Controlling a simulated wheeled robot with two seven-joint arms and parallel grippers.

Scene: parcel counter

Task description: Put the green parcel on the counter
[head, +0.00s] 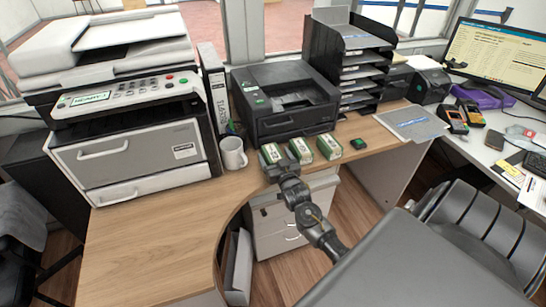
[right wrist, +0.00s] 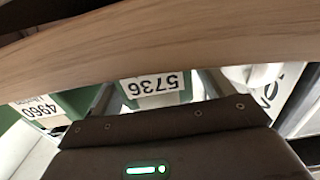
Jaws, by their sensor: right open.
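Three small parcels with green sides and pale labels stand in a row near the counter's front edge: a left one (head: 270,154), a middle one (head: 300,151) and a right one (head: 329,146). I cannot tell which one the task names. The wooden counter (head: 160,230) is beneath them. My right gripper (head: 273,170) is open at the near side of the left parcel. In the right wrist view, a green parcel labelled 5736 (right wrist: 155,88) shows between the fingers, and one labelled 4960 (right wrist: 45,108) is to the left. Contact is unclear. My left gripper is out of view.
A white mug (head: 233,153) stands left of the parcels, and a small dark green item (head: 358,143) lies to their right. A black printer (head: 285,100) is behind them. A large printer (head: 120,110) stands at the left. Bare counter lies in front of it.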

